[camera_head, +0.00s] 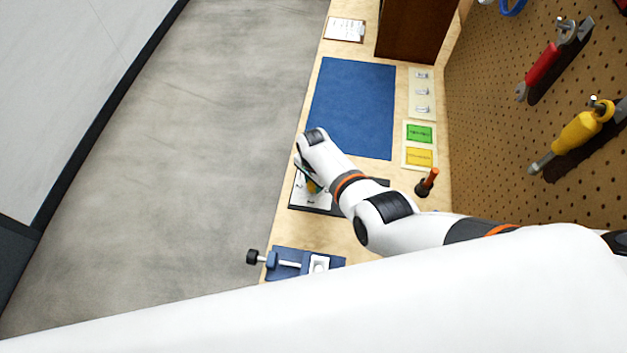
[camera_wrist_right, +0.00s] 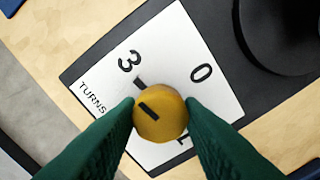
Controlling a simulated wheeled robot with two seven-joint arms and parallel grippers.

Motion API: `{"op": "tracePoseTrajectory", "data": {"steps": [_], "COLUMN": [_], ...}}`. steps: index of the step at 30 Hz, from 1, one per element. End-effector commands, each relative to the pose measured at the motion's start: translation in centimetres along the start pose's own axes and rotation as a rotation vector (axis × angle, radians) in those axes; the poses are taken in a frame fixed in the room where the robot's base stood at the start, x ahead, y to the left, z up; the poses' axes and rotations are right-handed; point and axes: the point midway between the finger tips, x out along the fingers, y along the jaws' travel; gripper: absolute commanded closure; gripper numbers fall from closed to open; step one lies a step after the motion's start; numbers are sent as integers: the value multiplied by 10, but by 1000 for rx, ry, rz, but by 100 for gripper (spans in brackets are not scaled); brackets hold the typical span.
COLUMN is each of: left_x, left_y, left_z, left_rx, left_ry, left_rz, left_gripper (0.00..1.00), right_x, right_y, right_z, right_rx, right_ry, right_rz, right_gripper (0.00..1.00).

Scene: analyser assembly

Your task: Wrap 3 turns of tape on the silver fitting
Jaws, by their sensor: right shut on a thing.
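My right gripper (camera_head: 311,181) reaches down over a white dial card (camera_head: 303,197) on a dark base near the bench's left edge. In the right wrist view its green fingers (camera_wrist_right: 160,115) are shut on a round yellow knob (camera_wrist_right: 166,122), one on each side. The card (camera_wrist_right: 195,50) reads "TURNS", with 3 and 0 visible; the rest is partly hidden. A black mark on the knob and a short black line on the card lie toward the 3. My left gripper is not in view. I cannot pick out the silver fitting for certain.
A blue vise (camera_head: 286,264) with a white block stands at the bench's near end. A blue mat (camera_head: 355,105) lies clear beyond the dial. Small silver parts (camera_head: 422,92), green and yellow cards (camera_head: 420,133) and an orange-handled tool (camera_head: 428,181) sit by the pegboard (camera_head: 490,120).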

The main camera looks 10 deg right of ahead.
Motion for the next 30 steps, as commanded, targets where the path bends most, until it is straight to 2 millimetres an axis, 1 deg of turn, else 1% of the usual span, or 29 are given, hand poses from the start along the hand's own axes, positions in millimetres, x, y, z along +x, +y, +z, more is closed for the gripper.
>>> {"op": "tracePoseTrajectory", "data": {"steps": [3, 9, 26, 27, 29, 30], "left_x": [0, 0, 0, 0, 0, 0], "left_y": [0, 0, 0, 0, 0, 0], "left_z": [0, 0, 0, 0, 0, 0], "left_rx": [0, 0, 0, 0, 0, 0], "left_ry": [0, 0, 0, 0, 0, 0], "left_rz": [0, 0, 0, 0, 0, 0], "left_gripper": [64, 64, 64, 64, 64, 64], "right_x": [-2, -2, -2, -2, -2, -2], "right_y": [2, 2, 2, 2, 2, 2], "right_z": [1, 1, 1, 1, 1, 1], "right_rx": [63, 134, 165, 165, 165, 165], "right_ry": [-2, -3, -3, -3, -3, -3], "right_rz": [5, 5, 5, 5, 5, 5], "right_gripper": [89, 89, 89, 65, 55, 48]}}
